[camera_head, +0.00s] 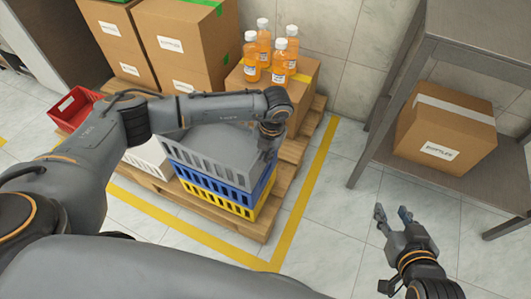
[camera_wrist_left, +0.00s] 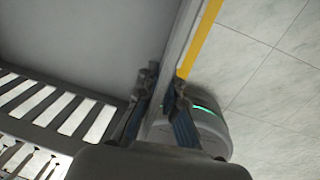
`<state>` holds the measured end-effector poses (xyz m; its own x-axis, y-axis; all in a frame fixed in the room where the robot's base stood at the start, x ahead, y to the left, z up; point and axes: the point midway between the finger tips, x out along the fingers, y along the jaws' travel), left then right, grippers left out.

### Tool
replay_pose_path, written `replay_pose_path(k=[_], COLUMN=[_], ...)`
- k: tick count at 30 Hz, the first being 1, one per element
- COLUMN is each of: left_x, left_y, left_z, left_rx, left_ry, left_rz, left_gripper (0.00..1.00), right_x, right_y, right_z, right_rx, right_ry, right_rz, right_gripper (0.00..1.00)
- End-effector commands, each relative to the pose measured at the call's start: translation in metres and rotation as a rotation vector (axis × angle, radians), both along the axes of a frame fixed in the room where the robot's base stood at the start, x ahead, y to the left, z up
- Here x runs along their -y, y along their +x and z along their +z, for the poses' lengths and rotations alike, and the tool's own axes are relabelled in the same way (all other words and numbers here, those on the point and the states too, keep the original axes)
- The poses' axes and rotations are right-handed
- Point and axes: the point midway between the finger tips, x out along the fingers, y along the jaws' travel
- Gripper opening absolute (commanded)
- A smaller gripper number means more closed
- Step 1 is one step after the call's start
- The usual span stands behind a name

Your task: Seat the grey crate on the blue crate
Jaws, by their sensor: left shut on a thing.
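The grey crate (camera_head: 210,148) is at the top of a stack, directly over the blue crate (camera_head: 210,186). Its slotted side and floor fill the left of the left wrist view (camera_wrist_left: 85,40). It looks lined up with the blue crate; I cannot tell whether a small gap remains between them. My left gripper (camera_head: 268,152) is shut on the grey crate's right wall, with the rim between its fingers in the left wrist view (camera_wrist_left: 163,92). My left arm hides part of the crate's far side. My right gripper (camera_head: 392,213) is open and empty, over the floor at right.
A yellow crate (camera_head: 240,208) lies under the blue one on a wooden pallet (camera_head: 255,228). A white crate (camera_head: 148,158) and a red bin (camera_head: 75,107) stand left. Cardboard boxes (camera_head: 185,45) and orange bottles (camera_head: 280,60) are behind. A grey table (camera_head: 470,60) stands right.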

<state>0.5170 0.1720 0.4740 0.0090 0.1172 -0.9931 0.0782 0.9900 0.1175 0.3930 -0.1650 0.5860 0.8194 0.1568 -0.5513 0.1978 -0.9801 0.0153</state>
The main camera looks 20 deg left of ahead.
Motion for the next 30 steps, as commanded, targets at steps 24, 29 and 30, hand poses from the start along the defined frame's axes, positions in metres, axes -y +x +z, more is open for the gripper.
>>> replay_pose_path(k=[24, 29, 30], left_x=[-0.0005, -0.0005, -0.0005], left_y=[0.0013, 0.0013, 0.0013], left_z=[0.0007, 0.0006, 0.0006], left_rx=[0.004, 0.004, 0.004], left_ry=[0.007, 0.007, 0.007], left_rz=[0.001, 0.000, 0.000], left_gripper=[0.00, 0.00, 0.00], right_x=[-0.0002, 0.0009, 0.0010], right_y=[-0.0011, -0.0008, -0.0007], right_z=[-0.0018, -0.0016, -0.0015], right_rx=[-0.015, -0.014, -0.013], right_ry=[-0.005, -0.006, -0.006], right_rz=[0.003, 0.001, 0.001], right_gripper=[0.40, 0.40, 0.40])
